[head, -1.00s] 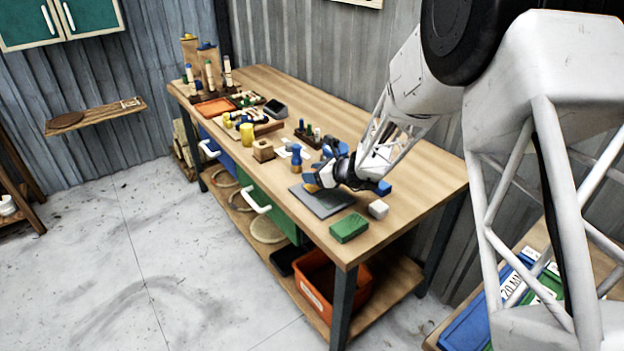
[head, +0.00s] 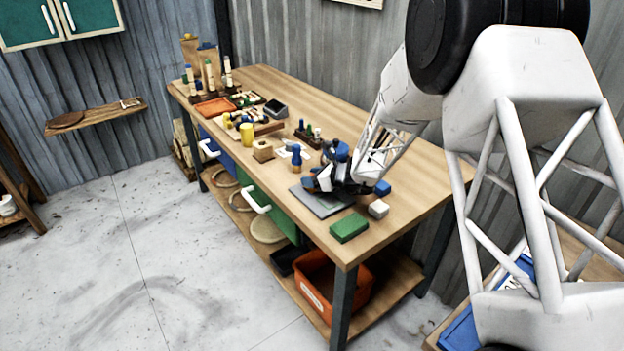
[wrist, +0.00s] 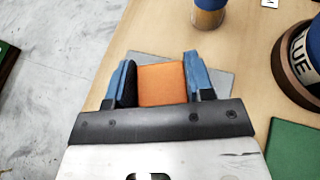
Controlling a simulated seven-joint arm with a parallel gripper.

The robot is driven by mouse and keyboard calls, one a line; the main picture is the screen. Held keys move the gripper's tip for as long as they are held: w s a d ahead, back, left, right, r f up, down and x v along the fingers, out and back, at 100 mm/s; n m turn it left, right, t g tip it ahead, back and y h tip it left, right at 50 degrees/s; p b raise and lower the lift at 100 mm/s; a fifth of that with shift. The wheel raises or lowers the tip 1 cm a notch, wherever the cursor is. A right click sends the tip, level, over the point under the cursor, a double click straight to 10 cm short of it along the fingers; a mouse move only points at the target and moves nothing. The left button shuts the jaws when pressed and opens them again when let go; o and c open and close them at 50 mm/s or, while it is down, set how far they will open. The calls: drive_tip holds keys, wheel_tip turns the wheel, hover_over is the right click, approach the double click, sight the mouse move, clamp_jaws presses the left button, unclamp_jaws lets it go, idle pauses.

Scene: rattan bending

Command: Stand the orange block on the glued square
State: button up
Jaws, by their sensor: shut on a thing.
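The orange block (wrist: 162,83) is between the two blue fingers of my gripper (wrist: 160,80), which is shut on it. The block is in front of a grey plate (wrist: 221,82) in the wrist view. In the head view my gripper (head: 318,184) is low over this plate (head: 325,208) near the bench's front edge. The block is largely hidden there, and I cannot tell if its underside touches anything. I cannot make out the glued square in either view.
A pot lettered "LUE" (wrist: 312,52) is at the wrist view's right. Bare wood (head: 405,210) lies to the right.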

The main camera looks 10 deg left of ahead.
drive_tip(key=shift+f, duration=0.2)
drive_tip(key=shift+f, duration=0.15)
drive_tip(key=o, duration=0.9)
drive_tip(key=shift+s+d+r, duration=0.15)
drive_tip(key=shift+d+r, duration=0.2)
drive_tip(key=shift+d, duration=0.05)
drive_tip(key=v, duration=1.1)
drive_tip(key=shift+f, duration=0.1)
